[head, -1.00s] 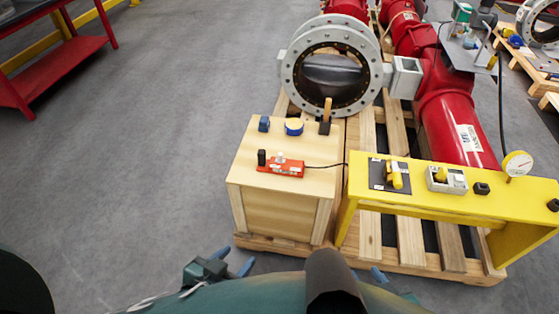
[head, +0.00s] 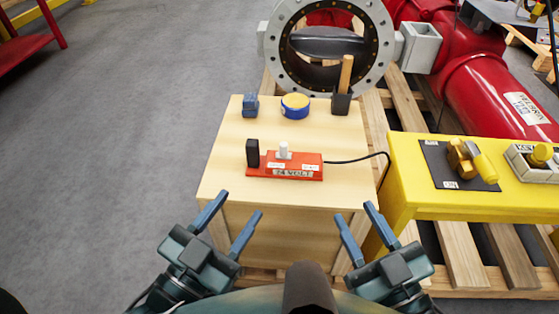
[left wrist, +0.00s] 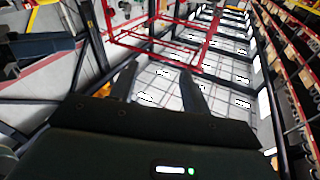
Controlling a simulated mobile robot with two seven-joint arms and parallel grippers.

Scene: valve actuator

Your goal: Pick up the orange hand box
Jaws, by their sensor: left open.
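The orange hand box (head: 285,166) lies on top of the wooden crate (head: 230,184) in the head view. It has a white switch, a label reading 24 VOLT, and a black cable running right from it. A black upright piece stands at its left end. My left gripper (head: 234,214) is open and empty in front of the crate, at the lower left. Its two fingers also show in the left wrist view (left wrist: 161,80), pointing away from the box. My right gripper (head: 357,223) is open and empty at the lower right. Both are apart from the box.
A blue block (head: 250,105), a yellow-and-blue round tin (head: 295,106) and a wooden-handled tool (head: 343,88) stand behind the box. A yellow bench (head: 424,200) with valves (head: 470,160) is on the right. A grey flanged valve (head: 277,50) stands behind. Grey floor is free at left.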

